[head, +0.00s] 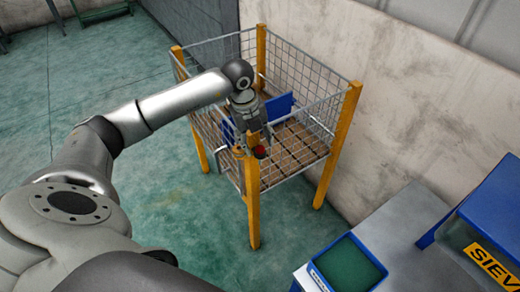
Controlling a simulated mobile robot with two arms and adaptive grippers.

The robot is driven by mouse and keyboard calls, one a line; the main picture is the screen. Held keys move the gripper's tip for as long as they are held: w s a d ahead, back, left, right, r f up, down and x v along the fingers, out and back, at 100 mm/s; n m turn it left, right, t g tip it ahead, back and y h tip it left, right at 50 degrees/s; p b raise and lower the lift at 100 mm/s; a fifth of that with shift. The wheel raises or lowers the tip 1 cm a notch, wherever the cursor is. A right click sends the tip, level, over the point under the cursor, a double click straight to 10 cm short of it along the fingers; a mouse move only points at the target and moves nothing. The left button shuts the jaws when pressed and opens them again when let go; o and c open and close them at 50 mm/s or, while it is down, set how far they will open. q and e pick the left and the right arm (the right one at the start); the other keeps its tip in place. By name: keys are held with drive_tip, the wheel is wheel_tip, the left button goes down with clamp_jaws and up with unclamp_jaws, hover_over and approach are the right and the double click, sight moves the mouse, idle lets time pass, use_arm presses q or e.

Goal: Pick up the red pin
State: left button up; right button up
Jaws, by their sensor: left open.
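The red pin (260,152) shows as a small dark red round shape at the front corner of a wire mesh cage, near the top of a yellow post. My left gripper (252,150) points down right at this corner, close beside the red pin. It is open. Its fingers are small and partly merge with the post and the mesh, so I cannot tell whether they touch the pin. My right gripper is not in view.
The mesh cage has yellow posts (338,145) and a slatted wooden floor (290,150). A blue panel (280,106) stands inside. A blue bin with a green inside (348,265) sits on a grey table (402,228) at lower right, near a larger blue box (490,215). A concrete wall stands behind.

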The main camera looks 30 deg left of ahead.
sight(260, 147)
use_arm(q)
drive_tip(key=f, duration=0.3)
drive_tip(key=shift+w+d, duration=0.2)
drive_tip(key=shift+w, duration=0.2)
drive_tip(key=shift+c, duration=0.4)
drive_tip(key=c, duration=1)
